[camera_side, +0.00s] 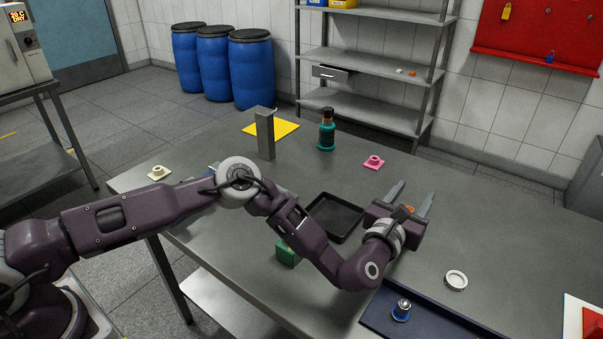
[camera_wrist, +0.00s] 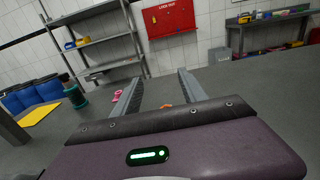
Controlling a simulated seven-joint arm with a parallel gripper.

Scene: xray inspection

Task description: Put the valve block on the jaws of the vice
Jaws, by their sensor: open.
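My gripper (camera_side: 416,190) is open over the right part of the steel table, its fingers pointing toward the back. Its two parallel fingers also show in the wrist view (camera_wrist: 160,77), apart. A small orange thing (camera_side: 411,208) shows between the fingers; I cannot tell whether it touches them. No part is clearly recognisable as the valve block. A pink square piece with a round boss (camera_side: 374,162) and a similar cream piece (camera_side: 158,172) lie on the table. A green block (camera_side: 286,255) is partly hidden by my arm. No vice can be made out; my arm hides part of the table.
A black tray (camera_side: 318,222) lies left of my gripper. A grey upright post (camera_side: 264,135) and a teal bottle (camera_side: 327,134) stand farther back. A white ring (camera_side: 456,280) and a dark blue tray (camera_side: 447,322) holding a blue-and-metal part (camera_side: 401,312) are near the front right.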

